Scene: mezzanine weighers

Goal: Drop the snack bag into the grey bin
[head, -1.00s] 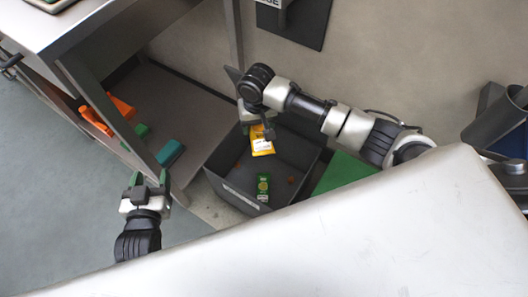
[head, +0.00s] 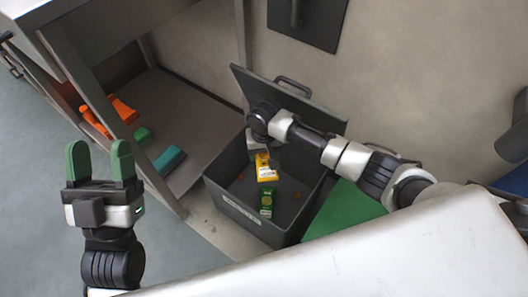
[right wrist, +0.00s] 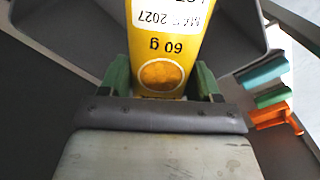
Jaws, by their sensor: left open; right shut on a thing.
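The yellow snack bag (head: 267,173) hangs from my right gripper (head: 262,152) over the open grey bin (head: 258,226). In the right wrist view the bag (right wrist: 165,35) is between the green fingers of the right gripper (right wrist: 163,82), which is shut on it; printed text and an orange round mark show. In the head view the right arm partly hides the bag's top. The bin's lid (head: 305,104) stands raised at its back. My left gripper (head: 100,162) is open and empty at the left, its two green fingers pointing up, well away from the bin.
A green pack (head: 266,203) and small brown bits lie in the bin. Orange (head: 122,110) and teal (head: 168,159) items lie on the low shelf at left. A green panel (head: 345,208) is right of the bin. A pale surface (head: 370,250) fills the front.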

